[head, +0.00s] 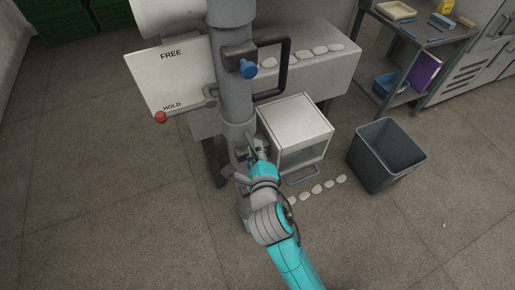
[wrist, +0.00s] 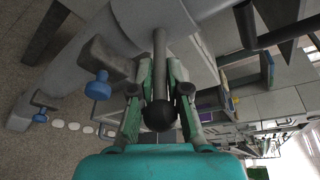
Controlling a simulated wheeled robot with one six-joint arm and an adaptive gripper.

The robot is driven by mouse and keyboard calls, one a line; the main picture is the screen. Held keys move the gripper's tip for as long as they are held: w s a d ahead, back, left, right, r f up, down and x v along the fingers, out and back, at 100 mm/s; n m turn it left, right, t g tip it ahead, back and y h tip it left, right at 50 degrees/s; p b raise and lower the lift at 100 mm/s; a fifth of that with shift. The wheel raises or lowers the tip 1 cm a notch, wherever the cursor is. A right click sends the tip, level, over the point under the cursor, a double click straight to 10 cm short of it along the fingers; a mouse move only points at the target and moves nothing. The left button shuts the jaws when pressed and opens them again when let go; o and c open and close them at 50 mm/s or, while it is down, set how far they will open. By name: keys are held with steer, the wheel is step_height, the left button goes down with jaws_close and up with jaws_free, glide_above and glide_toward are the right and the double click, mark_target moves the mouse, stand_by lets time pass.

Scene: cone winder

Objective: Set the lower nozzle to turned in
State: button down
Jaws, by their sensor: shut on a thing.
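My gripper (wrist: 160,98) has its two fingers closed around a grey rod (wrist: 160,62) that ends in a black ball (wrist: 158,116). The rod runs up to a grey body in the wrist view, probably the lower nozzle's lever. In the head view my gripper (head: 257,154) is at the lower part of the thick grey column (head: 236,110). There the rod and ball are hard to make out behind my wrist. Which way the lower nozzle is turned cannot be told.
A blue knob (head: 247,68) and a black loop handle (head: 286,68) are higher on the column. A red-ball lever (head: 160,117) points at HOLD on a white plate (head: 165,68). A white box (head: 300,120) and a grey bin (head: 384,158) stand to the right.

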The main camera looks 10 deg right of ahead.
steer(key=shift+s+d+f, duration=0.1)
steer(key=shift+s, duration=0.05)
steer(key=c, duration=1.2)
jaws_free()
steer(key=v, duration=1.2)
